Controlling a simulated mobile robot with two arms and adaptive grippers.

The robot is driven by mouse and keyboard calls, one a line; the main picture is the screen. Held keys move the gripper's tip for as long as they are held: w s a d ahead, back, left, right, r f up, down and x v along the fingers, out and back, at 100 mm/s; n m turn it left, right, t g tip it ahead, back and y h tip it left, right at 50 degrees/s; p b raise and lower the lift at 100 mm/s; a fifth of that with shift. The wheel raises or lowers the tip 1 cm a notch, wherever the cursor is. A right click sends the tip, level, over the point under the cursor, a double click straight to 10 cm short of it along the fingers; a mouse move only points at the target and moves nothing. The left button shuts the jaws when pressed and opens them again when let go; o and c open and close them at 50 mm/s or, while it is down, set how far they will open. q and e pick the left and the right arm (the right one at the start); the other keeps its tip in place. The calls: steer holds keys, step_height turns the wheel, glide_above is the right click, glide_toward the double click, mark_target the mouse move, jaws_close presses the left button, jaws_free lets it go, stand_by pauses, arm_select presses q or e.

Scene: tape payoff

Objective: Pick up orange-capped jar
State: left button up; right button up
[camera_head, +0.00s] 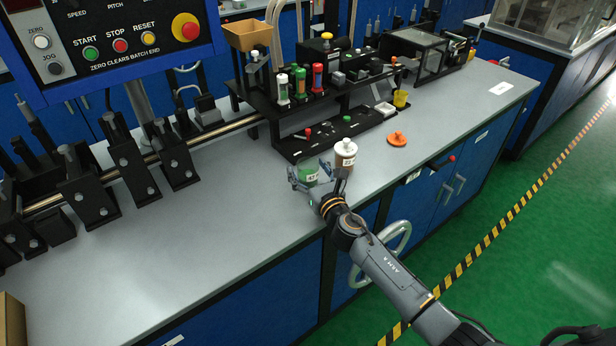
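No jar with an orange cap on it shows clearly. A flat orange lid-like piece (397,139) lies on the grey bench top, right of the jars. A jar with green contents (308,173) and a white label stands near the bench's front edge; no orange cap shows on it. Beside it is a jar with a white cap and brown contents (345,156). My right gripper (319,181) is at these jars with its fingers spread, one left of the green jar and one by the brown jar. Whether it touches either is unclear. My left gripper is out of view.
A black rack (330,137) with small bottles stands behind the jars. A yellow cup (400,98) is at its right end. A row of black clamps (128,165) and a control panel (110,40) are at left.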

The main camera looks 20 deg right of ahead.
steer(key=c, duration=1.1)
steer(key=shift+r, duration=0.1)
steer(key=shift+c, duration=0.7)
steer(key=shift+r, duration=0.1)
